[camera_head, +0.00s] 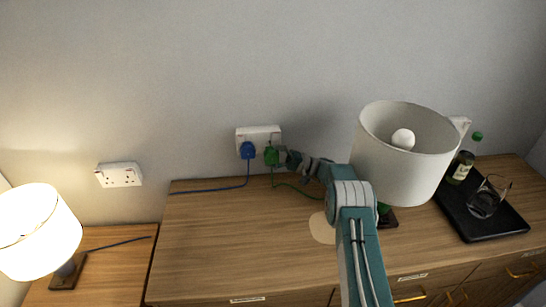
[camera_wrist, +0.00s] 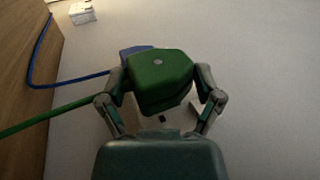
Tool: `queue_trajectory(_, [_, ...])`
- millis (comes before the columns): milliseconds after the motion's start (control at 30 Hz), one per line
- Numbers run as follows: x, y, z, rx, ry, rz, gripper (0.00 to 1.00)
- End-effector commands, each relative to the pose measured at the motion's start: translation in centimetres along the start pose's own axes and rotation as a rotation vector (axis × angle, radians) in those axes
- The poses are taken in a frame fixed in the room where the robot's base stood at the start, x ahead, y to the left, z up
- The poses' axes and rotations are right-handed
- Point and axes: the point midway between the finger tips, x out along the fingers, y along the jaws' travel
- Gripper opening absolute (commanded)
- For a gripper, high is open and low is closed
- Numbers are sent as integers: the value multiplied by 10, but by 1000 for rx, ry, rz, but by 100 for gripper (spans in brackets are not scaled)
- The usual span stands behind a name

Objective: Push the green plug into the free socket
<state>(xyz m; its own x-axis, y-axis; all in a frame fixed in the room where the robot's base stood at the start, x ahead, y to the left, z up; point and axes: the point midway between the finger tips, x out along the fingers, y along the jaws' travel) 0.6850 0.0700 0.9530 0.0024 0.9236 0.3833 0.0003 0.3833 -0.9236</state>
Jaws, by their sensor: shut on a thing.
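The green plug (camera_head: 271,156) is at the right half of a white double socket (camera_head: 258,133) on the wall above the wooden cabinet. A blue plug (camera_head: 248,150) sits in the left half. My gripper (camera_head: 277,157) reaches in from the right and is shut on the green plug. In the wrist view the green plug (camera_wrist: 160,72) is between both fingers, with the blue plug (camera_wrist: 134,51) partly hidden behind it. A green cord runs from the plug. The plug hides the right socket's holes, and I cannot tell how far in its pins are.
A second white wall socket (camera_head: 119,175) is empty at the left. A white-shaded lamp (camera_head: 405,160) stands close beside my arm. A black tray (camera_head: 480,210) holds a bottle (camera_head: 461,166) and glass (camera_head: 488,197). The cabinet top is clear at left except for the cords.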

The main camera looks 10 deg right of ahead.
Motion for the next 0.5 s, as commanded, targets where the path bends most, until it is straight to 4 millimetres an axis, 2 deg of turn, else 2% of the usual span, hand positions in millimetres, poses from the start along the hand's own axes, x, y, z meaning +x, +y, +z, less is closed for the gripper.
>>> queue_trajectory(500, [0, 0, -11, -2, 0, 0, 36])
